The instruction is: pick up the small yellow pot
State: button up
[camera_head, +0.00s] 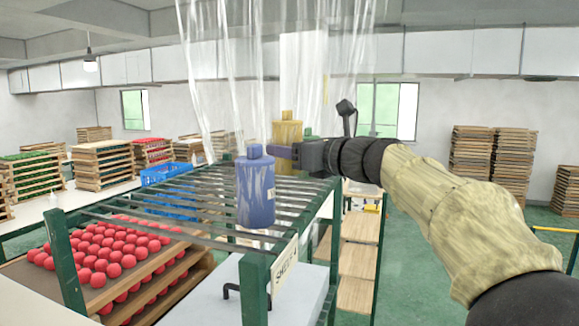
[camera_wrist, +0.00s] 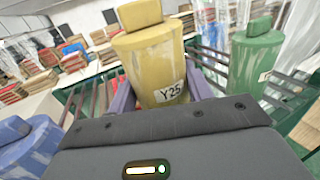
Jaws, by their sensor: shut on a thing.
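The small yellow pot (camera_wrist: 155,62) stands upright between my two purple fingers in the wrist view, with a flat cap and a label reading Y25. In the head view the yellow pot (camera_head: 288,133) shows behind the blue pot, at the end of my arm. My gripper (camera_wrist: 160,95) is shut on the pot's body, one finger on each side. The same gripper (camera_head: 281,151) is seen from the side in the head view. The pot's base is hidden, so I cannot tell whether it touches the rack.
A blue pot (camera_head: 256,190) stands in front on the green-framed rack (camera_head: 257,280). A green pot (camera_wrist: 255,58) is close on the right. Red balls (camera_head: 100,250) fill trays at lower left. Clear plastic strips (camera_head: 225,70) hang behind. A blue crate (camera_head: 165,175) is farther back.

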notch_tip(320, 180, up, 23)
jog(key=p, duration=0.9)
jog(key=shift+r, duration=0.2)
jog(key=shift+d, duration=0.1)
